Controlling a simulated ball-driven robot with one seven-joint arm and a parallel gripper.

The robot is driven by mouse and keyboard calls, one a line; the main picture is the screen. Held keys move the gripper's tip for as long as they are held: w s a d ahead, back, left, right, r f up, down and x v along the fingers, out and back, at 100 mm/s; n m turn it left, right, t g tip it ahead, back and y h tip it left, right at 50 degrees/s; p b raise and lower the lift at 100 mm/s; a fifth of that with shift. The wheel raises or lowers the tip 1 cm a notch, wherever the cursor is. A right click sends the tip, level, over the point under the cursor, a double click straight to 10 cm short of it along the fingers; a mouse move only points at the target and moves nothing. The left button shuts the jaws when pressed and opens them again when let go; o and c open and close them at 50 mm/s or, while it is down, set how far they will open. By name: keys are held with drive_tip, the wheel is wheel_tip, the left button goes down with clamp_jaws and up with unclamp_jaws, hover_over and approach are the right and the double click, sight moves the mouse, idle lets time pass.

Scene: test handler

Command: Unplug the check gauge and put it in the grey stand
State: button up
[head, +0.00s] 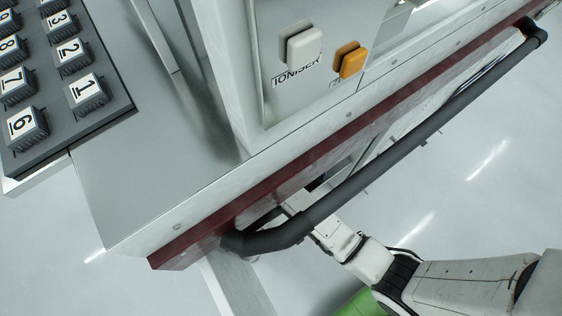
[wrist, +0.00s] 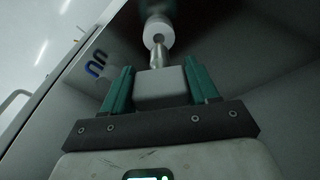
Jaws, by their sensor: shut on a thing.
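In the wrist view, my gripper (wrist: 160,88) has its two green fingers closed on the sides of a light grey block, which I take to be the check gauge (wrist: 162,92). A bright metal neck runs from the block's far end toward a white round collar (wrist: 160,32) with a dark hole. The neck's tip meets or overlaps the hole, and I cannot tell how deep it sits. In the head view my gripper is hidden behind the machine's edge and the black rail. I cannot make out the grey stand in either view.
A black rail (head: 390,145) runs along the machine's dark red edge, with my arm reaching under it. A keypad of numbered keys (head: 87,93) is at upper left; white (head: 304,46) and orange (head: 349,60) buttons are on the panel. A blue looped part (wrist: 96,62) is left of the collar.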

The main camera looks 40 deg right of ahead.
drive_tip(key=shift+r+p, duration=0.15)
drive_tip(key=shift+p, duration=0.3)
drive_tip(key=shift+f+b, duration=0.4)
drive_tip(key=shift+f, duration=0.45)
drive_tip(key=shift+p, duration=0.6)
idle(0.6)
drive_tip(key=shift+f+b, duration=0.3)
drive_tip(key=shift+f, duration=1)
idle(1.5)
idle(1.2)
drive_tip(key=o, duration=1.1)
drive_tip(key=shift+c, duration=0.2)
drive_tip(key=shift+r+p, duration=0.15)
drive_tip(key=shift+p, duration=0.25)
